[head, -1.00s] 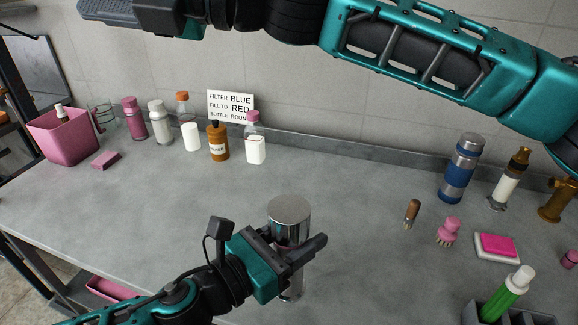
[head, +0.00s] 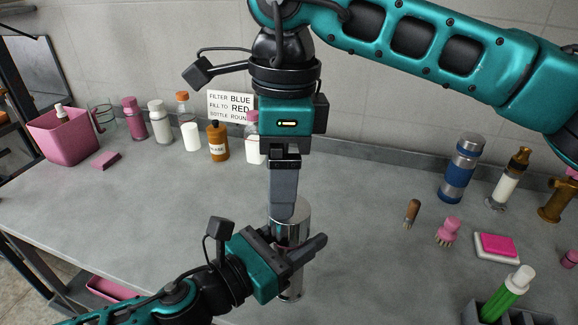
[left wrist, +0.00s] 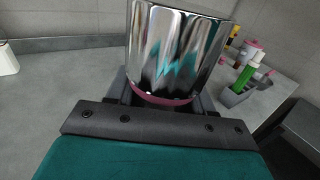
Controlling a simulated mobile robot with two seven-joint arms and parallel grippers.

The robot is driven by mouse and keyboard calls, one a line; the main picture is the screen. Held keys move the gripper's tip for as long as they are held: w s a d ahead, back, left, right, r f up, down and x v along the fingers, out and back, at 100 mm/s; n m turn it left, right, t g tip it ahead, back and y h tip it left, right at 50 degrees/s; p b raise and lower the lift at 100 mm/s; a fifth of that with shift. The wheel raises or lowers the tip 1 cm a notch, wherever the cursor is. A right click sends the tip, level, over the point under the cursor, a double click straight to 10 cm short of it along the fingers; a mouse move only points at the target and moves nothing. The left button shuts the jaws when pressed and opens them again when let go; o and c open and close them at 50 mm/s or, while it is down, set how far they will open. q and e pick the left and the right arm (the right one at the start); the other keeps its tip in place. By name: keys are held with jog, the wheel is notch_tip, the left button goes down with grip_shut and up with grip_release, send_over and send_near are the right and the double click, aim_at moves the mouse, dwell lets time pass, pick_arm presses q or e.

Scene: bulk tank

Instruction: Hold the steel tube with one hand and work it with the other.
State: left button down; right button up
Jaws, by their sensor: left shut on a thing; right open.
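The steel tube (head: 298,213) is a shiny upright cylinder near the front middle of the counter. In the left wrist view the tube (left wrist: 178,48) rises between the fingers, with a dark pink band low on it. My left gripper (head: 300,250) is shut on the tube from the left, below its upper part. My right gripper (head: 284,212) points down from above, with its fingers at the tube's top. It is open. Its fingers hide part of the top, and I cannot tell whether they touch it.
Several bottles, among them a brown one (head: 218,142), stand along the wall beside a pink bin (head: 62,135). To the right are a blue flask (head: 461,170), a wooden-handled brush (head: 411,213), a pink brush (head: 448,231), a pink sponge (head: 497,245) and a green bottle (head: 509,293).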

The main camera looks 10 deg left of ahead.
jog(key=shift+w+d+h, duration=0.3)
jog(key=shift+w+d, duration=0.1)
jog(key=shift+d, duration=0.15)
jog(key=shift+f, duration=0.1)
jog(key=shift+f, duration=3.95)
jog(key=shift+c, duration=0.2)
jog(key=c, duration=0.9)
jog(key=o, duration=1.1)
jog(key=shift+c, duration=0.2)
jog(key=shift+r, duration=0.1)
